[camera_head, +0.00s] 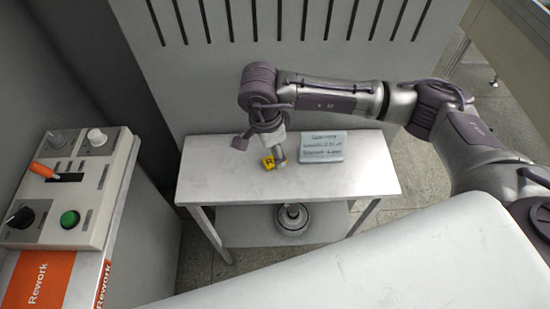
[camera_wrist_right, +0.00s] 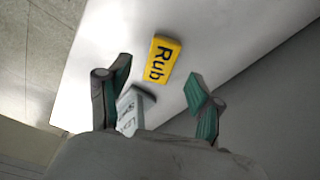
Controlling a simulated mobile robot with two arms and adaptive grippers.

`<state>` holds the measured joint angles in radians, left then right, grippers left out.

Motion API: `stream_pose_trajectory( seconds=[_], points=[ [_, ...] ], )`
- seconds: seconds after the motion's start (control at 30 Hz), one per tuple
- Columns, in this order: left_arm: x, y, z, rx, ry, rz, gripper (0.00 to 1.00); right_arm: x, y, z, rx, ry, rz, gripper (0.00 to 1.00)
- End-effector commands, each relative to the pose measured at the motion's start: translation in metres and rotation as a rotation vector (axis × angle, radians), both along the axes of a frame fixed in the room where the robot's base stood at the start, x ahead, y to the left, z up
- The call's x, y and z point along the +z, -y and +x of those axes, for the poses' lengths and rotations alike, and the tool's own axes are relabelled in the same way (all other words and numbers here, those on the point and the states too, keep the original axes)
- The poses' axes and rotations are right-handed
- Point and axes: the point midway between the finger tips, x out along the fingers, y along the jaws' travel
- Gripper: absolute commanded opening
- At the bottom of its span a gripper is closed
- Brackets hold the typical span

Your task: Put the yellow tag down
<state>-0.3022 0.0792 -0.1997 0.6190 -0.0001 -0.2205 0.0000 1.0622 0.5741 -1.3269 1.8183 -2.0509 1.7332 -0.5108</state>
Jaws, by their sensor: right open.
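The yellow tag (camera_head: 268,163) lies on the white table (camera_head: 225,180), next to the tip of my right gripper (camera_head: 279,157). In the right wrist view, the yellow tag (camera_wrist_right: 161,60) shows dark letters reading "Rub". It lies flat on the white surface, just beyond and between the fingertips of my right gripper (camera_wrist_right: 158,88). The two fingers with green pads are spread apart, and nothing is held between them. In the head view my right gripper points down at the table and partly hides the tag's right side. My left gripper is not in view.
A pale sign (camera_head: 322,147) with text stands right of the tag; it also shows in the wrist view (camera_wrist_right: 130,110). A round motor-like part (camera_head: 293,219) sits on the lower shelf. A control box (camera_head: 75,185) stands at left. The table's left and right ends are clear.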

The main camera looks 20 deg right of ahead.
Motion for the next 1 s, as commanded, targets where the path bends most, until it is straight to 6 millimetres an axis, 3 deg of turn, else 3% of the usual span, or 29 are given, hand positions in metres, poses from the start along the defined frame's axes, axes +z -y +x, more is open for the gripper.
stream_pose_trajectory(
  seconds=[0.2,0.47,0.77,1.0],
  points=[
    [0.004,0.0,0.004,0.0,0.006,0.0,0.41,-0.025,0.002,0.0,-0.001,-0.002,0.0,0.65],
    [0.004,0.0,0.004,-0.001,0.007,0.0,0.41,-0.027,0.002,0.0,-0.001,0.0,0.0,0.63],
    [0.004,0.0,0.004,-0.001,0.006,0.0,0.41,-0.027,0.002,0.0,-0.001,0.0,0.001,0.14],
    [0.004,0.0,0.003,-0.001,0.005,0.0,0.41,-0.026,0.002,0.0,-0.001,0.0,0.001,0.1]
  ],
)
